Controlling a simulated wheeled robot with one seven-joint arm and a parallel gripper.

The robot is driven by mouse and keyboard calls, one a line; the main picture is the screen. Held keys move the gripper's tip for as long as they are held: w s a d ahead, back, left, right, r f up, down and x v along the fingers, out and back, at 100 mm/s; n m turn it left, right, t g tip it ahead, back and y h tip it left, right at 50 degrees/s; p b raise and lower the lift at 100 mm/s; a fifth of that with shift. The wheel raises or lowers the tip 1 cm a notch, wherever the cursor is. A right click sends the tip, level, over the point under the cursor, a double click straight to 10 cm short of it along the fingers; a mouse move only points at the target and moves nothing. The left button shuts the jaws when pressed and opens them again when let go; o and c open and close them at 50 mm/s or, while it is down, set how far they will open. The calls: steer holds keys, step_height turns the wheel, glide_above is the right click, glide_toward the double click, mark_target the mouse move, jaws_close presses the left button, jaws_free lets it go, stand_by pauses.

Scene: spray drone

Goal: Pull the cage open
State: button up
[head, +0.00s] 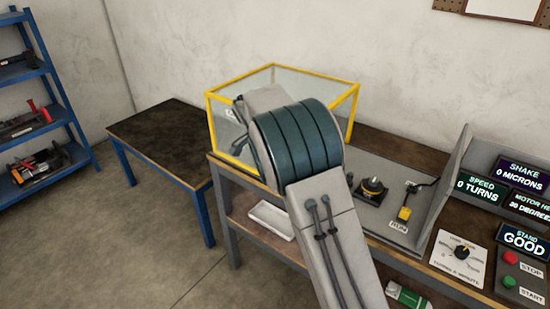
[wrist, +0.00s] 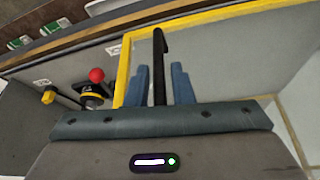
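The cage (head: 315,72) is a box with a yellow frame and clear panels on the bench. In the wrist view the yellow frame (wrist: 122,75) of the cage runs beside and above my gripper (wrist: 161,82). A black bar handle (wrist: 159,55) stands between my two blue fingers. Narrow gaps show on both sides of the handle, so my fingers look open around it, not closed on it. Whether they touch it cannot be told for certain.
Right of the cage are a black-and-yellow knob device (head: 371,190), a yellow switch (head: 404,214) and a control panel (head: 458,255) with displays. A white tray (head: 270,218) lies on the lower shelf. A low table (head: 165,140) and blue rack (head: 60,90) stand left, with clear floor between.

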steer(key=shift+o, duration=0.6)
steer(key=b+v, duration=0.1)
steer(key=v, duration=1.2)
steer(key=shift+r, duration=0.4)
steer(key=s+d+f+n+y, duration=0.25)
steer(key=s+d+n, duration=0.35)
steer(key=s+d, duration=1.3)
steer(key=s+f+n, duration=0.1)
steer(key=s+f, duration=0.1)
steer(key=s, duration=0.4)
steer(key=s+f+n, duration=0.2)
steer(key=s+f, duration=0.1)
steer(key=s, duration=0.4)
steer(key=shift+d+f+n+y, duration=0.2)
steer(key=shift+f+n+y, duration=0.1)
steer(key=shift+y, duration=0.15)
steer(key=shift+s, duration=0.15)
